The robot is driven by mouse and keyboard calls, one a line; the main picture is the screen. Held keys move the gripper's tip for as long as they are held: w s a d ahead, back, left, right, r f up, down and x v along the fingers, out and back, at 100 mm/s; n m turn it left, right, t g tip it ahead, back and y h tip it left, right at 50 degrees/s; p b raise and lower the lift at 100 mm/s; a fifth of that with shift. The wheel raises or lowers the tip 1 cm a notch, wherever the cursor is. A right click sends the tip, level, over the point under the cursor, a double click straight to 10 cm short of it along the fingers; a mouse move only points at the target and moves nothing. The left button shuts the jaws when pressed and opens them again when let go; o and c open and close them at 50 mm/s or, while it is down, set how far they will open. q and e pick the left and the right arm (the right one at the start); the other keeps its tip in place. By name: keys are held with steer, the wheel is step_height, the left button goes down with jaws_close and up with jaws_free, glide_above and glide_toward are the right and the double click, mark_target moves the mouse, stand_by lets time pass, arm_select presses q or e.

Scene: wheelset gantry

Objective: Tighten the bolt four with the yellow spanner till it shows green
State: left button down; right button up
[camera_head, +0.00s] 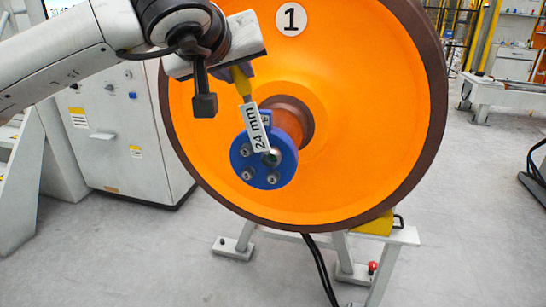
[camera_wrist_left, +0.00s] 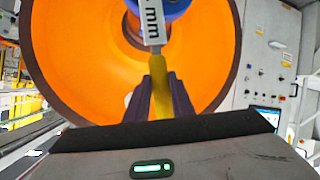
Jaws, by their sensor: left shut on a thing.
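My left gripper (camera_head: 238,73) is shut on the yellow spanner (camera_head: 242,84), which hangs down from it and carries a white "24 mm" label (camera_head: 258,129). In the left wrist view, two purple fingers (camera_wrist_left: 163,95) clasp the yellow handle (camera_wrist_left: 162,100). The spanner's far end reaches a bolt (camera_head: 271,157) on the blue round flange (camera_head: 264,180). This bolt looks dark with a slight greenish tint; its exact colour and the fit of the spanner are unclear. Other grey bolts (camera_head: 247,174) show on the flange. I cannot read which is bolt four. My right gripper is out of view.
The flange sits at the hub of a large orange wheel (camera_head: 360,130) marked 1, with a brown rim. A pale stand (camera_head: 345,250) with a yellow block is beneath. A grey cabinet (camera_head: 125,140) stands left behind. The floor at right is largely clear.

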arm_select(q)
steer(key=shift+s+a+b, duration=0.3)
steer(key=shift+s+b, duration=0.2)
steer(key=shift+s, duration=0.4)
steer(key=shift+s+a+b, duration=0.3)
steer(key=shift+s+b, duration=0.2)
steer(key=shift+s, duration=0.4)
steer(key=s, duration=0.1)
steer(key=s+a+b, duration=0.1)
steer(key=s, duration=0.1)
steer(key=s+b, duration=0.1)
steer(key=shift+s+a, duration=0.3)
steer(key=shift+s, duration=0.1)
